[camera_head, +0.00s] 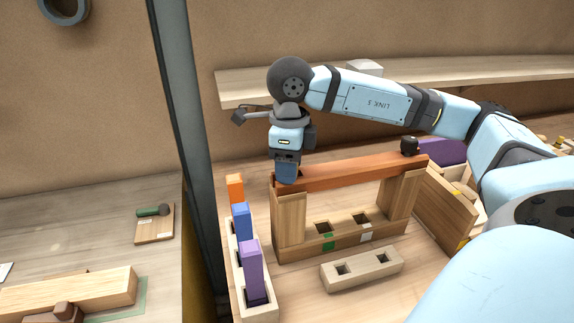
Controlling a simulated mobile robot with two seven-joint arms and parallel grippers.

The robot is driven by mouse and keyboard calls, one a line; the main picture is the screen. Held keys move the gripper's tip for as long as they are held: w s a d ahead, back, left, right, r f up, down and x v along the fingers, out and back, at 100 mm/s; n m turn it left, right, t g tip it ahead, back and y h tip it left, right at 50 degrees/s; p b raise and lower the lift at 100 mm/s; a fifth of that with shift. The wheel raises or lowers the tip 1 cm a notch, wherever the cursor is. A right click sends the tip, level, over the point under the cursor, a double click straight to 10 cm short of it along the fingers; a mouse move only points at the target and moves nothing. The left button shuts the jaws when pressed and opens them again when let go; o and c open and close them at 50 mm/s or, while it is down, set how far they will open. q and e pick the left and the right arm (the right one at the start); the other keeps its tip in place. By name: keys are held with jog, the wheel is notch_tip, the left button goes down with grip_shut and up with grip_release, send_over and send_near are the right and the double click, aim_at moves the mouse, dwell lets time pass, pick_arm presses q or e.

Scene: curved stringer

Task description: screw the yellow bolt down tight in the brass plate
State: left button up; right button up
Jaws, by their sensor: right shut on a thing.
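I cannot make out the yellow bolt or the brass plate in the head view. My right gripper (287,176) points down at the left end of a red-brown beam (345,172), over the left post of a wooden frame. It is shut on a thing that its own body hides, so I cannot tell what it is. The beam lies across the tops of the two posts (291,220). A black knob (410,146) stands on the beam's right end. My left gripper is out of view.
Left of the frame is a rack with an orange peg (236,189), blue peg (242,222) and purple peg (252,268). A pale block with two square holes (362,269) lies in front. A dark upright post (186,130) stands left. A shelf (450,72) runs behind.

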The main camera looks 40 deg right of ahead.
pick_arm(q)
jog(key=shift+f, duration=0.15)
pick_arm(e)
jog(key=shift+s+f, duration=0.15)
jog(key=shift+f, duration=0.2)
